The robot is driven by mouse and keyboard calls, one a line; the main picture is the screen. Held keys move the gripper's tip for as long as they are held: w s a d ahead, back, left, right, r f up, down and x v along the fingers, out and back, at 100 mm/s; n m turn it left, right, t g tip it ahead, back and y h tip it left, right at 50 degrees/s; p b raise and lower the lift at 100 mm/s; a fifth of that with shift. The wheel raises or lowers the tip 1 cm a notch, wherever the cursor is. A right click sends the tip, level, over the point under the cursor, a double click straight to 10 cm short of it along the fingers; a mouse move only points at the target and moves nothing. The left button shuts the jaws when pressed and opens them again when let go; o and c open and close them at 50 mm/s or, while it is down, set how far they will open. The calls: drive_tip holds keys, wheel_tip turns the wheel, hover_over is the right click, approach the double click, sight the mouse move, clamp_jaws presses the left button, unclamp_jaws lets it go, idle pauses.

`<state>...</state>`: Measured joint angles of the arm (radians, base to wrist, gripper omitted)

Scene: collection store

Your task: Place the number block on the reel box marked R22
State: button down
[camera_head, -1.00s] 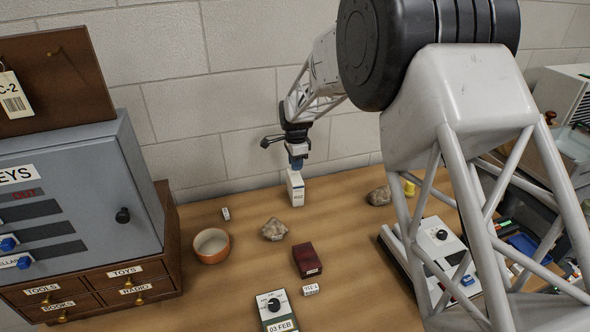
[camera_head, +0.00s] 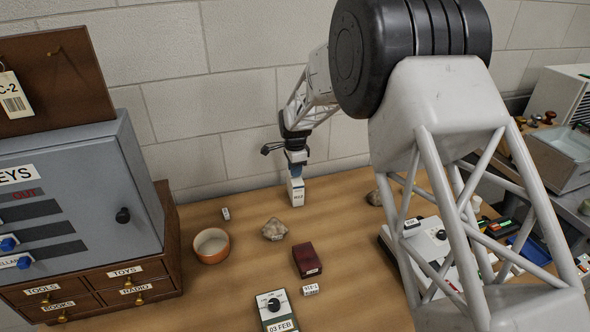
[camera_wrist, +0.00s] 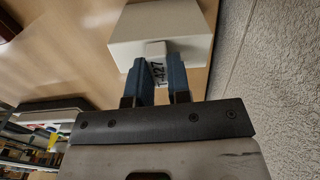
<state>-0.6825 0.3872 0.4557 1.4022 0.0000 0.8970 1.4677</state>
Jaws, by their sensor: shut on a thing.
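A white reel box (camera_head: 297,195) stands upright on the table near the wall. Its label is small and looks like R22, but I cannot read it surely. My gripper (camera_head: 297,166) points down right above it. In the wrist view, my gripper (camera_wrist: 163,72) is shut on the small white number block (camera_wrist: 154,70), which bears dark digits that look like 427. The block is between the blue fingers, in front of the box's pale face (camera_wrist: 125,38). I cannot tell whether the block touches the box.
A stone (camera_head: 274,229), an orange-rimmed bowl (camera_head: 211,246), a dark red box (camera_head: 307,260) and a dial device (camera_head: 276,310) stand nearby. Small label blocks (camera_head: 226,214) (camera_head: 310,289) lie on the table. A grey key cabinet (camera_head: 85,195) stands at the left. The wall is close behind the reel box.

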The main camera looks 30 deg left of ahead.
drive_tip(key=shift+f, duration=0.15)
drive_tip(key=c, duration=1.1)
unclamp_jaws()
wheel_tip(320, 180, up, 12)
drive_tip(key=shift+r, duration=0.15)
idle(0.6)
drive_tip(key=shift+d, duration=0.1)
